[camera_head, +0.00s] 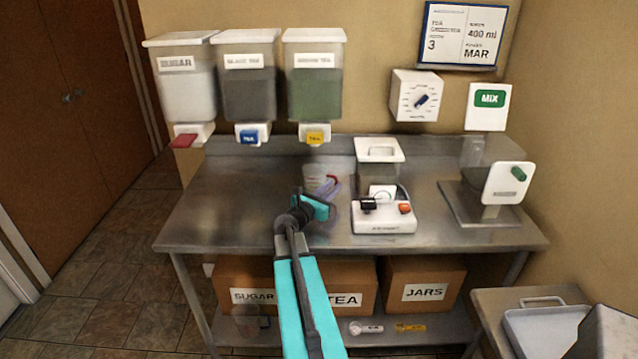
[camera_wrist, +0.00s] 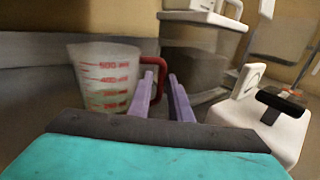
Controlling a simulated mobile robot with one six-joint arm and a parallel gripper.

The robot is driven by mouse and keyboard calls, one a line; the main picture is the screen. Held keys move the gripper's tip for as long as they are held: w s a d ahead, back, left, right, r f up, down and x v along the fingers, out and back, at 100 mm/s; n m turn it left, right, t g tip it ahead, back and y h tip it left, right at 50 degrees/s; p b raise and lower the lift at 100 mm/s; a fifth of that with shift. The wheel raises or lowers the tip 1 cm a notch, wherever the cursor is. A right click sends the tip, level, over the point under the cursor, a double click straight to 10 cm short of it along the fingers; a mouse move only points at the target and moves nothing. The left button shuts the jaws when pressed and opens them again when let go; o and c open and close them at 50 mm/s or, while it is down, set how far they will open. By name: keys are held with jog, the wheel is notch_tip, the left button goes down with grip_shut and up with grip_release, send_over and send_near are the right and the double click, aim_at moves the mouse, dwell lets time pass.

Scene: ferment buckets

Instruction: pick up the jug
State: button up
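The jug (camera_head: 316,174) is a clear measuring cup with red markings and a red handle, upright on the steel table below the dispensers. In the wrist view the jug (camera_wrist: 103,80) is at left, with its handle (camera_wrist: 158,66) on its right side. My gripper (camera_head: 329,186) is at the jug's handle side. In the wrist view its two purple fingers (camera_wrist: 162,80) stand a little apart, with the handle showing at and between their tips. I cannot tell whether they touch it. The jug's lower part is partly hidden by my gripper.
A white device with a black lever and orange knob (camera_head: 384,218) stands close right of my gripper, before a lidded container (camera_head: 379,151). Sugar and tea dispensers (camera_head: 249,92) hang above. A scale-like device (camera_head: 489,199) stands at right. The table's left side (camera_head: 225,200) is clear.

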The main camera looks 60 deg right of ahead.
jog(key=shift+d, duration=0.75)
jog(key=shift+d, duration=0.1)
jog(key=shift+d+p, duration=1.3)
jog(key=shift+d, duration=1.2)
grip_shut()
